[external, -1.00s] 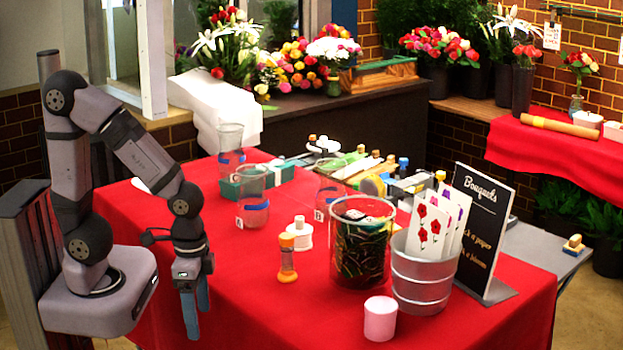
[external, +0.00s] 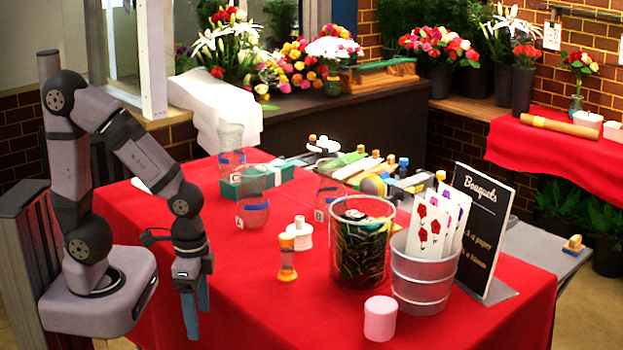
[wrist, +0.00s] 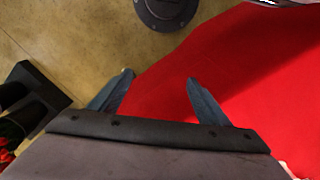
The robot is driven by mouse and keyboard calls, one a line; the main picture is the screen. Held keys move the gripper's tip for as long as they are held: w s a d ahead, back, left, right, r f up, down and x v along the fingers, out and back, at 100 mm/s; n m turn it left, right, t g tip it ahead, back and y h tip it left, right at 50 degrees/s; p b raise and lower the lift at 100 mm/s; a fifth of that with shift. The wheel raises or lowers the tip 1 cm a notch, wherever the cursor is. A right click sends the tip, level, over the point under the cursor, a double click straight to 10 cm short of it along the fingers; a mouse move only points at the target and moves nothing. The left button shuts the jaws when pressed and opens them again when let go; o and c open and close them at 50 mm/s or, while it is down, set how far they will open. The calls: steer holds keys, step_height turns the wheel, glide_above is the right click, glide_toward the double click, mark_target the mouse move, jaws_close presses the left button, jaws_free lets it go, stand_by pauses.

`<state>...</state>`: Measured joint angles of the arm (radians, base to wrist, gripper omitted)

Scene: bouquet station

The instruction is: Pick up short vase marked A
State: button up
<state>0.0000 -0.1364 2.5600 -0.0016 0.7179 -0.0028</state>
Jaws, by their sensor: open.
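Several clear glass vases with blue bands stand upright on the red tablecloth. One vase (external: 253,208) is left of centre, with a small white tag low on its side. A second vase (external: 231,150) stands behind it, and a third (external: 327,192) stands to the right, partly behind a large glass jar. My gripper (external: 195,322) points down at the table's left front edge, apart from all the vases. In the wrist view, my gripper (wrist: 157,79) is open and empty over the cloth's edge.
The large dark-filled jar (external: 360,245), a metal bucket (external: 424,283) with cards, a pink cylinder (external: 380,320) and a Bouquets sign (external: 488,225) stand at right. An orange-topped hourglass-like item (external: 287,262) and a white spool-like item (external: 300,234) stand mid-table. The front left cloth is clear.

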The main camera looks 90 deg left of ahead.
steer(key=shift+o, duration=0.6)
steer(key=shift+o, duration=0.9)
